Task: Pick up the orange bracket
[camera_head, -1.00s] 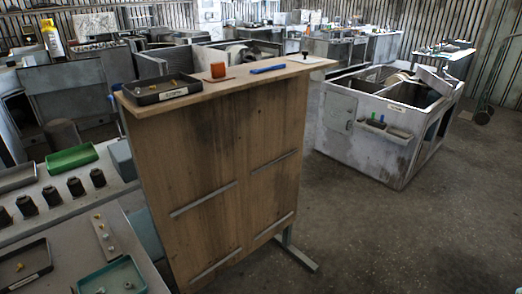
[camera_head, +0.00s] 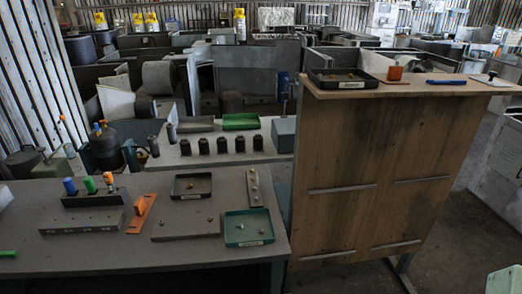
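An orange bracket-like piece (camera_head: 141,213) lies on the grey table at the left, a flat plate with an upright part. It sits between a long grey block and a dark tray. A second, smaller orange block (camera_head: 395,73) stands on a thin reddish plate on top of the wooden stand at the right. I cannot tell for sure which of the two is the bracket. My gripper is not in view.
The grey table (camera_head: 100,262) also holds a rack with coloured-handled tools (camera_head: 93,197), a dark tray (camera_head: 191,186) and a teal tray (camera_head: 248,228). Behind it is a bench with several black cylinders (camera_head: 221,146). The tall wooden stand (camera_head: 375,150) blocks the right side.

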